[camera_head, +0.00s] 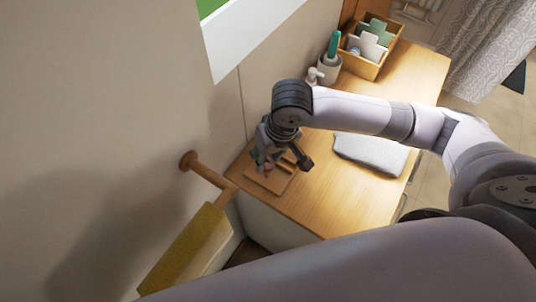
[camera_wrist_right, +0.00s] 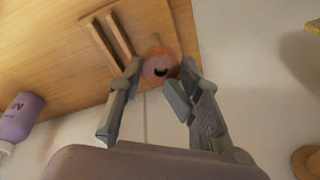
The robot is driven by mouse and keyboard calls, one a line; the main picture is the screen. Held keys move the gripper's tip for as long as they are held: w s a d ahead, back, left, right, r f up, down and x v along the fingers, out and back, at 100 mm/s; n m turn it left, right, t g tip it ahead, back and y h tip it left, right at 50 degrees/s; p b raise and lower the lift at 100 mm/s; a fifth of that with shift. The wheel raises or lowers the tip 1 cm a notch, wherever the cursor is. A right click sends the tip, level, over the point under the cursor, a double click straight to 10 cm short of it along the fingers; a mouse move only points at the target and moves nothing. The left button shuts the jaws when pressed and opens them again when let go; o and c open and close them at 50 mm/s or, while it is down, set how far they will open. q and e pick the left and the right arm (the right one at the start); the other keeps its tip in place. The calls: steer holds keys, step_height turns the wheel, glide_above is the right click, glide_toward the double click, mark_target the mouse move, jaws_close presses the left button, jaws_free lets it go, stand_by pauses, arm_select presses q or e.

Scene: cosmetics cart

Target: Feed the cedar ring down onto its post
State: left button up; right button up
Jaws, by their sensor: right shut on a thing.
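The cedar ring (camera_wrist_right: 160,62) shows in the right wrist view as a reddish-brown round piece with a dark hole. It sits between the fingertips of my right gripper (camera_wrist_right: 162,70), which is shut on it. In the head view my right gripper (camera_head: 281,163) points down over a small wooden board (camera_head: 265,184) at the near left corner of the wooden top. The board also shows in the right wrist view (camera_wrist_right: 153,18), with two bars or grooves. My left gripper is not in view.
A yellow cloth (camera_head: 185,250) hangs on a wooden rail beside the top. A grey folded cloth (camera_head: 371,154) lies to the right. A cup (camera_head: 328,68) and a wooden box (camera_head: 371,60) stand at the back. A purple bottle (camera_wrist_right: 20,112) shows in the wrist view. The wall is close on the left.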

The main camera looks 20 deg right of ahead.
steer(key=shift+f, duration=0.45)
stand_by(0.3)
steer(key=o, duration=1.3)
steer(key=shift+r, duration=0.2)
step_height(320, 180, up, 12)
steer(key=s+d, duration=0.1)
steer(key=shift+s+d+f, duration=0.25)
steer(key=shift+s+d, duration=0.05)
steer(key=shift+d, duration=0.05)
